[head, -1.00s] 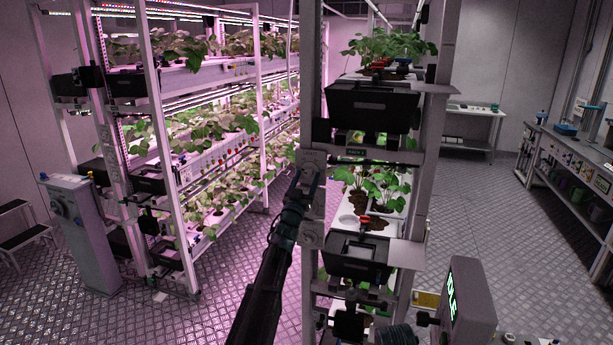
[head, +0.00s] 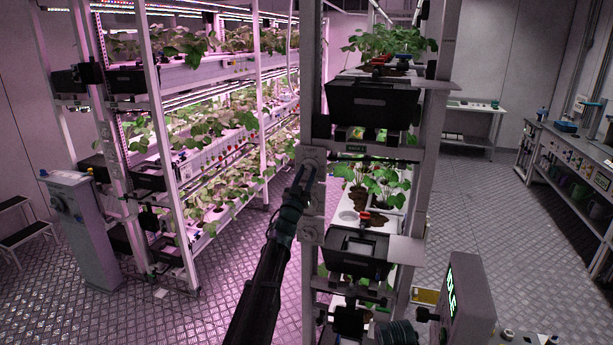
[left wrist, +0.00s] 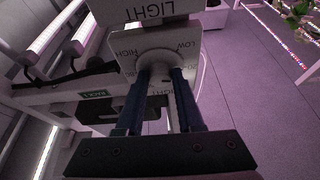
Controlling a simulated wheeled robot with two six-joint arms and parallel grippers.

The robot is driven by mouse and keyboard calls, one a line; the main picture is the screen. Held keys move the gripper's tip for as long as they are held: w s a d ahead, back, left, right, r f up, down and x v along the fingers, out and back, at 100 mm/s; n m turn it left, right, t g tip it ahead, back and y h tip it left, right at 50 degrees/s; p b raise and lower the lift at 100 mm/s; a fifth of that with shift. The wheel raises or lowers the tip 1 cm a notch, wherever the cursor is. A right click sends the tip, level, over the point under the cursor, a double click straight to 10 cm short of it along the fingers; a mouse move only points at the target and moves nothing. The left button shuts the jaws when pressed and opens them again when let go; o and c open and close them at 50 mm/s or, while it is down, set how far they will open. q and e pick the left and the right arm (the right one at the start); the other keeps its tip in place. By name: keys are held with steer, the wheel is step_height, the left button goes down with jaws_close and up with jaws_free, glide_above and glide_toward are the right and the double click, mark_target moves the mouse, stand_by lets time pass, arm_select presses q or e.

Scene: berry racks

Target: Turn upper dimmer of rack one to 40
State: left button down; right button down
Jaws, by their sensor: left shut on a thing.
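The upper dimmer (head: 312,158) of rack one is a round dial on a grey plate on the rack's left post. In the left wrist view its pale dial face (left wrist: 144,54) sits under a LIGHT label, with LOW and HIGH marks upside down or tilted. My left gripper (head: 309,172) reaches up to the dial. In the left wrist view its two dark fingers (left wrist: 160,72) are shut on the dimmer's knob, which they mostly hide. The knob's setting cannot be read.
A lower dial (head: 308,235) sits on the same post, below the upper one. A RACK 1 sign (head: 355,149) is right of the post. A box with a lit screen (head: 462,300) stands at lower right. The aisle floor (head: 215,310) left of my arm is clear.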

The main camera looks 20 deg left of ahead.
arm_select(q)
steer(key=m, duration=0.1)
steer(key=m+h, duration=0.1)
steer(key=m, duration=0.1)
steer(key=m+h, duration=0.1)
steer(key=shift+a+r+m+p, duration=0.15)
steer(key=shift+a+m+p, duration=0.1)
steer(key=shift+m+p, duration=0.05)
steer(key=m+g+h, duration=0.1)
steer(key=m, duration=0.1)
steer(key=shift+m+h+p, duration=0.3)
steer(key=shift+h+p, duration=0.05)
steer(key=shift+h, duration=0.05)
steer(key=m+g+h+p, duration=0.1)
steer(key=m, duration=0.2)
steer(key=m+h+p, duration=0.1)
steer(key=m, duration=0.2)
steer(key=shift+a+r+g, duration=0.15)
steer(key=shift+a+g, duration=0.05)
steer(key=shift+g, duration=0.2)
steer(key=shift+m+p, duration=0.3)
steer(key=shift+m, duration=0.2)
steer(key=c, duration=0.5)
jaws_free()
steer(key=b+v, duration=0.3)
steer(key=v, duration=1)
steer(key=shift+s+a, duration=0.25)
steer(key=shift+s, duration=0.05)
